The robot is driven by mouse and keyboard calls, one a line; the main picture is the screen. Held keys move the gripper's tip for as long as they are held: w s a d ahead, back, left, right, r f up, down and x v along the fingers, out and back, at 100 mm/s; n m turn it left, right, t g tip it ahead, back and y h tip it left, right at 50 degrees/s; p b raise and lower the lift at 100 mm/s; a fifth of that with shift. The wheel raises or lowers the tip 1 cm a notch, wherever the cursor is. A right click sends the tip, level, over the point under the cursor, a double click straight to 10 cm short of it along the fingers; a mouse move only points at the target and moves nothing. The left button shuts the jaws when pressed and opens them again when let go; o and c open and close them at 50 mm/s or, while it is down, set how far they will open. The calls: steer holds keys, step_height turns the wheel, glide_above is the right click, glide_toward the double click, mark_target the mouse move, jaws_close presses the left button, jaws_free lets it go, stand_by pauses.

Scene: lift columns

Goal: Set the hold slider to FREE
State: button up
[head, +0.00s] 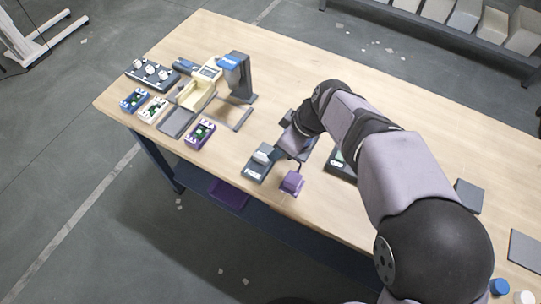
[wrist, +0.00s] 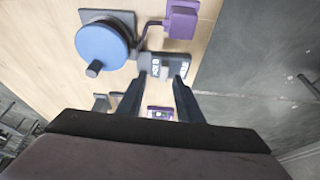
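The hold slider is on a small dark grey box (head: 259,165) with a pale block on top and pale label marks, near the front edge of the table. In the wrist view this box (wrist: 168,62) lies just beyond my fingertips, with white lettering on its face. I cannot tell whether the fingers touch the box. The slider's exact setting is too small to read. In the head view my wrist hides part of the area behind the box.
A purple block (head: 292,183) with a cable stands beside the slider box. A blue disc with a knob (wrist: 101,46) is close by. A purple-cased module (head: 200,134), a cream device (head: 197,94) and a grey column (head: 238,80) stand further left.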

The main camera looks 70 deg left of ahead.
mark_target(261, 157)
steer(key=shift+n, duration=0.3)
steer(key=shift+s+a+r+p+x, duration=0.1)
steer(key=shift+s+p+x, duration=0.3)
steer(key=shift+x, duration=1)
steer(key=shift+s+a+r+p+x, duration=0.1)
steer(key=shift+s+p+x, duration=0.3)
steer(key=shift+x, duration=0.95)
steer(key=shift+s+a+r+p+x, duration=0.15)
steer(key=shift+p+x, duration=0.5)
steer(key=shift+x, duration=0.75)
steer(key=shift+d, duration=0.15)
steer(key=shift+c, duration=0.6)
